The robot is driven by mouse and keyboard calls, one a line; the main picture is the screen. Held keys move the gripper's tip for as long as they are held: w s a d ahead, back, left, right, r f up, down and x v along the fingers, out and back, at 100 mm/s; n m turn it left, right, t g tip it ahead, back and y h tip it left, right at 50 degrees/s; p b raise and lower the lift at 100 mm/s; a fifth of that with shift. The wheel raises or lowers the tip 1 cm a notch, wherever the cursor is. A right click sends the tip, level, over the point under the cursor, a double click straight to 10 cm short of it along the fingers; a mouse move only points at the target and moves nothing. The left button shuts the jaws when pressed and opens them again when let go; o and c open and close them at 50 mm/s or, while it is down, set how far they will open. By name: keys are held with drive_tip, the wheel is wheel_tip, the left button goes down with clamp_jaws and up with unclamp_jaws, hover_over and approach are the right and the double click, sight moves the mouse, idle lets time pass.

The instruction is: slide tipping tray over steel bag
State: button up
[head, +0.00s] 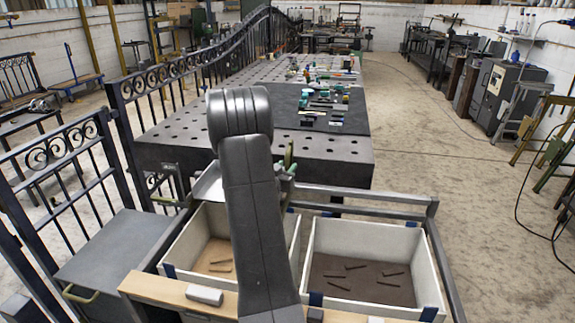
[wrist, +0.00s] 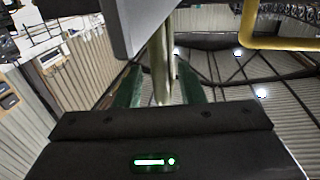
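A pale metal tray (head: 208,184), which looks like the tipping tray, sits at the back rail above the left bin; my arm hides its right part. The steel bag seems to be the right white-walled bin (head: 432,268), whose dark floor holds several thin dark bars. My gripper (head: 289,156) is mostly behind my arm, near the rail. In the wrist view its green fingers (wrist: 160,80) stand on either side of a pale metal post (wrist: 161,50), with dark gaps beside it. A grey plate (wrist: 131,25) hangs close above the fingers.
The left bin (head: 180,237) has a tan floor with a few small bars. A grey side table (head: 110,248) stands left of it. A perforated welding table (head: 340,160) lies behind the rail, and a black iron gate (head: 165,75) runs along the left.

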drive_tip(key=shift+x, duration=0.8)
clamp_jaws()
